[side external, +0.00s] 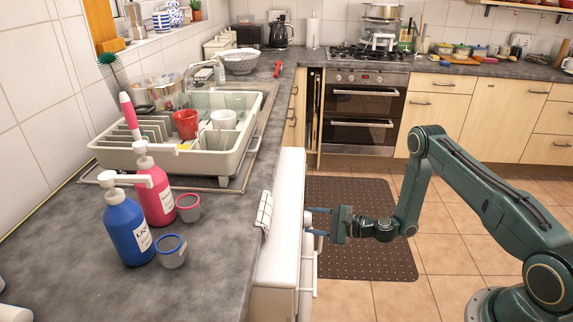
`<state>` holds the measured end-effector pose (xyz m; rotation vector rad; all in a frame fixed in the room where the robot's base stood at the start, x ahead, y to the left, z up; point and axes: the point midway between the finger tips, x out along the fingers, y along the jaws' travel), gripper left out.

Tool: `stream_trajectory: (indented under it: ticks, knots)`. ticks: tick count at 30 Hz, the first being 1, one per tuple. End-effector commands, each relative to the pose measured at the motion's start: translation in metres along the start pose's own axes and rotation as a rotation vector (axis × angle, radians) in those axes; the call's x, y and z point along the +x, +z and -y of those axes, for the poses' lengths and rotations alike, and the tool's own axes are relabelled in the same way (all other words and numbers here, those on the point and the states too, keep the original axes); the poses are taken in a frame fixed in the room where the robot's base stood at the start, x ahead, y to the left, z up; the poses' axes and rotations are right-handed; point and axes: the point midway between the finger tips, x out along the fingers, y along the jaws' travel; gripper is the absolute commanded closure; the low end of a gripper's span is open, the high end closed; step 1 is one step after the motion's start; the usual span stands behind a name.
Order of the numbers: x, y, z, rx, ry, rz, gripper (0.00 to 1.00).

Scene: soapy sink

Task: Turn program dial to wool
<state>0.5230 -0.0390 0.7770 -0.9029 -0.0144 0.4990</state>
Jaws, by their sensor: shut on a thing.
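A white appliance (282,215) stands under the worktop edge, with its front facing right toward my arm. My gripper (308,221) reaches left to the upper part of this front. Its two blue fingers are at the panel, one above the other, with a small pale thing between them. It appears to be the program dial, and my gripper is shut on it. The dial's pointer, its markings and the wool position cannot be read from this side view.
A white-framed part (309,262) sticks out below my gripper. A checked cloth (264,211) hangs at the worktop edge. A blue bottle (127,229), a pink bottle (153,188) and a dish rack (180,160) stand on the worktop. Floor around the mat (365,190) is clear.

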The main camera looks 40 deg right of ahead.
Motion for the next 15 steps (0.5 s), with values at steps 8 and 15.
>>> stream_trajectory:
  ticks: [8,15]
  knots:
    - [-0.0002,-0.0003,0.0005,0.002,-0.001,-0.001,0.31]
    - [-0.0005,0.0,0.0003,0.002,0.0,0.0,0.31]
